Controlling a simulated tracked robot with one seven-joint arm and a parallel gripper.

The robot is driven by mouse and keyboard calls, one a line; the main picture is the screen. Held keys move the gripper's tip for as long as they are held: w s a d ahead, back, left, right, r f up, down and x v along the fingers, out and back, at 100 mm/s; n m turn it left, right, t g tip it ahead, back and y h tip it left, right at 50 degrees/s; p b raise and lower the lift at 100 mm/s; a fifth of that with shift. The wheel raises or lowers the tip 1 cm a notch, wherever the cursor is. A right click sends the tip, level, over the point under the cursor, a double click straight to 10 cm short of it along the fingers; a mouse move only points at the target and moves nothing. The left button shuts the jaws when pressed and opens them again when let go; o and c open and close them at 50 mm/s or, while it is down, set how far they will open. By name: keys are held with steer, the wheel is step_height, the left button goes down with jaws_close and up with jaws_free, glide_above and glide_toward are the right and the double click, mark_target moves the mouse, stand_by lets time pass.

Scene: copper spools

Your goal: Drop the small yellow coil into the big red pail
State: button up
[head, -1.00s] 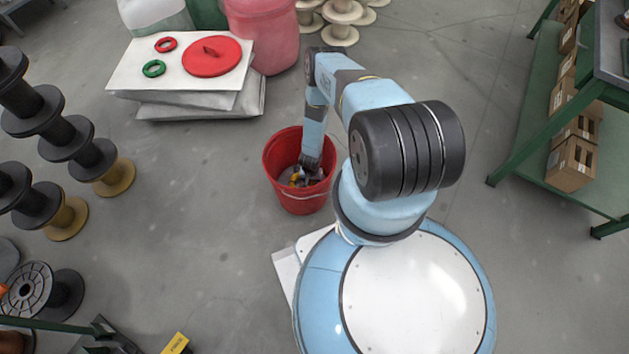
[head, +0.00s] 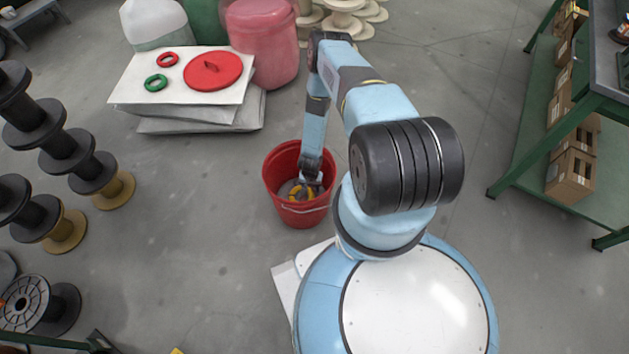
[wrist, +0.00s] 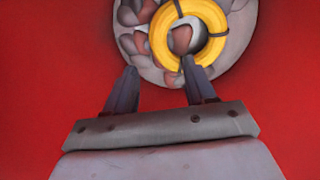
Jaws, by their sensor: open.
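The big red pail (head: 281,208) stands on the floor left of my base. Its red inner wall (wrist: 45,75) fills most of the wrist view. My gripper (head: 307,184) reaches down inside the pail. In the wrist view its two fingers (wrist: 158,70) are spread apart. The small yellow coil (wrist: 158,38), a ring with dark bands, shows beyond the fingertips over the pail's bottom. The right fingertip overlaps the coil's lower edge in the picture; I cannot tell if they touch. Yellow parts of the coil (head: 294,192) show beside my gripper in the head view.
Grey and reddish-brown lumps (wrist: 132,42) lie at the pail's bottom. A white slab (head: 125,88) at the back left bears a red lid (head: 225,72), a small red ring (head: 167,59) and a green ring (head: 156,82). Black spools (head: 65,145) stand left; a green shelf (head: 535,130) stands right.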

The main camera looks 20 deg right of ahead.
steer(key=shift+r, duration=2.55)
